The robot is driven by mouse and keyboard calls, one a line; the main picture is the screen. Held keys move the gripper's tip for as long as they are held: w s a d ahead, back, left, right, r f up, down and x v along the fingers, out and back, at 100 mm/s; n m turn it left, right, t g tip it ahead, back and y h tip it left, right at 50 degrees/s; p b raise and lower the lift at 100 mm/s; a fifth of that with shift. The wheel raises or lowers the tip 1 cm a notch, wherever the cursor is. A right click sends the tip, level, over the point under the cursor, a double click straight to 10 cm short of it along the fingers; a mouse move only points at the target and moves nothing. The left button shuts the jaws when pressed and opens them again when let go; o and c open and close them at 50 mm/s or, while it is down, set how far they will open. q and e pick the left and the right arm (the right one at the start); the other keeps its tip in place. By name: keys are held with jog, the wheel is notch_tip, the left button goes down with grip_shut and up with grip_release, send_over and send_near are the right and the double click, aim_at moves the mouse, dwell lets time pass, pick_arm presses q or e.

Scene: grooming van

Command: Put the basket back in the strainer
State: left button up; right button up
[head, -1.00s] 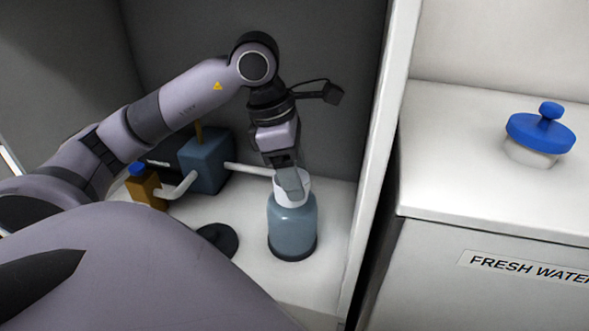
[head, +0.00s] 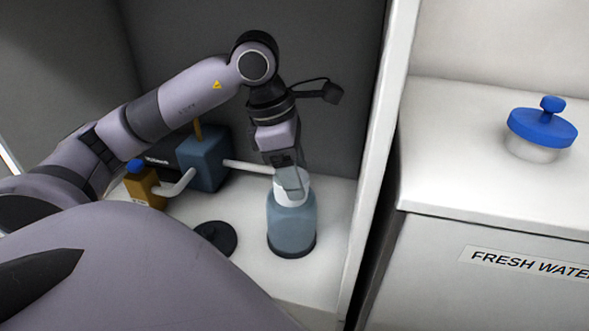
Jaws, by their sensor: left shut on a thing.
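The strainer (head: 291,224) is a blue-grey translucent bowl with a dark base, upright on the white cabinet floor. The basket (head: 293,199) shows as a white ring at the strainer's open top. My left gripper (head: 291,188) points down at the strainer's mouth and is shut on the basket's upper part. The basket's lower part is hidden by the strainer wall, and I cannot tell how deep it sits. My right gripper is not in view.
A dark round lid (head: 216,238) lies left of the strainer. A blue-grey pump box (head: 204,160) with a white pipe (head: 248,167) stands behind. A brown bottle-like part (head: 146,186) is further left. The cabinet's right wall (head: 374,170) stands close. A fresh water tank (head: 480,215) with a blue cap (head: 542,128) is beyond.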

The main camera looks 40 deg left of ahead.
pick_arm(q)
jog(key=shift+f, duration=0.1)
dwell(0.3)
jog(key=shift+f+b, duration=0.6)
jog(key=shift+b, duration=0.05)
